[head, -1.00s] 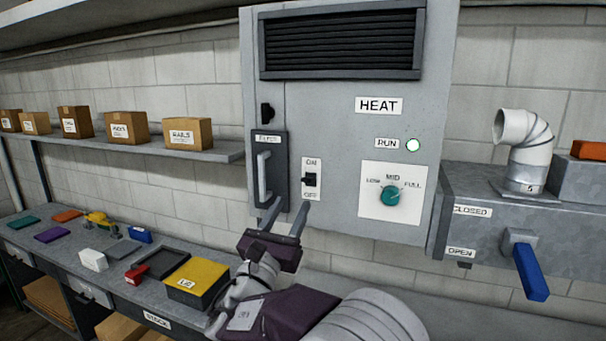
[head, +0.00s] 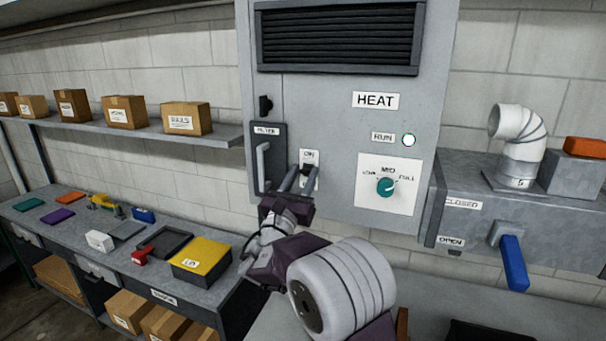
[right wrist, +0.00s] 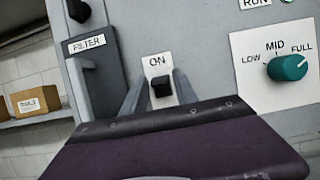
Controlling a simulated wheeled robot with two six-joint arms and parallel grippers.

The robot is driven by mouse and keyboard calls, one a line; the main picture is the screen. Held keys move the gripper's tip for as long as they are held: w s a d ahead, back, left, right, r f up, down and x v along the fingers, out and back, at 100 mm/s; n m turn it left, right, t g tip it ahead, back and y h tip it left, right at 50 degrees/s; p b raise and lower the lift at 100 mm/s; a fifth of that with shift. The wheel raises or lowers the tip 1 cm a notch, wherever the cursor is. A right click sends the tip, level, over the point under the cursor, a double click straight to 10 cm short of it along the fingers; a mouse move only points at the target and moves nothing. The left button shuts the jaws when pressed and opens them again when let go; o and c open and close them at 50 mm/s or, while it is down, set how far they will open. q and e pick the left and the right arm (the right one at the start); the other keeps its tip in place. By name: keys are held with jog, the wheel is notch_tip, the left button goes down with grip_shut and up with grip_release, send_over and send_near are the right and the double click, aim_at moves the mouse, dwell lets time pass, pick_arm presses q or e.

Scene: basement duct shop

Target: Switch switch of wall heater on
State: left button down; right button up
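The wall heater (head: 335,120) is a grey cabinet labelled HEAT. Its switch is a small black toggle on a white plate (head: 310,156) marked ON at the top. The toggle shows in the right wrist view (right wrist: 161,87), just below ON; the plate's lower part is hidden, and I cannot tell its position for sure. My right gripper (head: 297,180) is at the plate from below. In the right wrist view, its fingers (right wrist: 159,92) stand apart, one on each side of the toggle; contact is unclear. The RUN lamp (head: 409,140) looks pale with a green rim. My left gripper is not in view.
A FILTER panel with a handle (head: 262,165) is close left of the fingers. A teal knob (head: 385,187) is at the right. A blue lever (head: 514,262) sticks out from the duct. Below left is a bench (head: 215,287) with a yellow-lidded box (head: 200,256).

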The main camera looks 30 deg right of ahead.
grip_shut()
jog(key=shift+r+g+y+p, duration=0.4)
jog(key=shift+r+p, duration=0.15)
jog(key=shift+p, duration=0.35)
jog(key=shift+f, duration=0.1)
jog(key=shift+f+y, duration=0.2)
jog(key=shift+y, duration=0.1)
jog(key=shift+o, duration=2.1)
grip_release()
jog(key=shift+w, duration=0.1)
jog(key=shift+f, duration=0.1)
